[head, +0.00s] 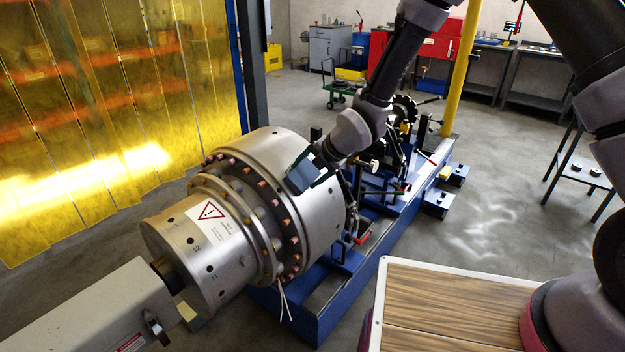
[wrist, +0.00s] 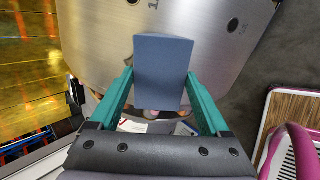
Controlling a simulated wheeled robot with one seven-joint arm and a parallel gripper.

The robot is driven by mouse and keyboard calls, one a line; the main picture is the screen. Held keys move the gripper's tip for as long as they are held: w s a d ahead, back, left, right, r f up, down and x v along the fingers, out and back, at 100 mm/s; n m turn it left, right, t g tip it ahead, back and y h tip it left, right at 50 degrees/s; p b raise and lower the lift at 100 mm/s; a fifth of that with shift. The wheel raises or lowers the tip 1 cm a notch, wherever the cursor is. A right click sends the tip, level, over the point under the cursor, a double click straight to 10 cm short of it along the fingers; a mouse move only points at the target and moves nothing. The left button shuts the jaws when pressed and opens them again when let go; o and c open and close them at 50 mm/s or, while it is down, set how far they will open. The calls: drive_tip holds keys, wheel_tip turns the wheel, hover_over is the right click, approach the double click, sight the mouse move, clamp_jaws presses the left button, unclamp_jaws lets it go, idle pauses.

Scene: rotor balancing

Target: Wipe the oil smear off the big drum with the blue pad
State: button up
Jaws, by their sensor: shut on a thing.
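The big drum (head: 322,215) is a silver metal cylinder lying on its side in a blue stand; its surface also fills the top of the wrist view (wrist: 225,55). The blue pad (head: 302,176) is a flat, dark blue-grey block. My gripper (head: 308,174) is shut on the pad, its teal fingers on either side of it in the wrist view (wrist: 160,78). The pad is over the upper side of the drum; I cannot tell whether it touches.
A smaller silver cylinder (head: 203,250) with a warning label joins the drum at the left. A wood-topped surface (head: 455,300) stands at front right. A yellow strip curtain (head: 100,110) hangs at left. Grey floor is open at right, up to a small stand (head: 590,170).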

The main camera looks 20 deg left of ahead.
drive_tip(key=shift+w+a+r, duration=0.35)
drive_tip(key=shift+a+r, duration=0.4)
drive_tip(key=shift+a, duration=0.15)
drive_tip(key=shift+w+a+r, duration=0.35)
drive_tip(key=shift+a+r, duration=0.4)
drive_tip(key=shift+a, duration=0.1)
drive_tip(key=shift+s+d+f, duration=0.4)
drive_tip(key=shift+d+f, duration=0.55)
drive_tip(key=shift+d, duration=0.05)
drive_tip(key=shift+s+d+f, duration=0.45)
drive_tip(key=shift+d+f, duration=0.45)
drive_tip(key=shift+d, duration=0.1)
drive_tip(key=shift+s+d+f, duration=0.4)
drive_tip(key=shift+d+f, duration=0.55)
drive_tip(key=shift+d, duration=0.05)
drive_tip(key=shift+d+r, duration=0.25)
drive_tip(key=shift+r, duration=0.3)
drive_tip(key=shift+v, duration=2.45)
drive_tip(key=v, duration=0.3)
drive_tip(key=shift+s, duration=0.1)
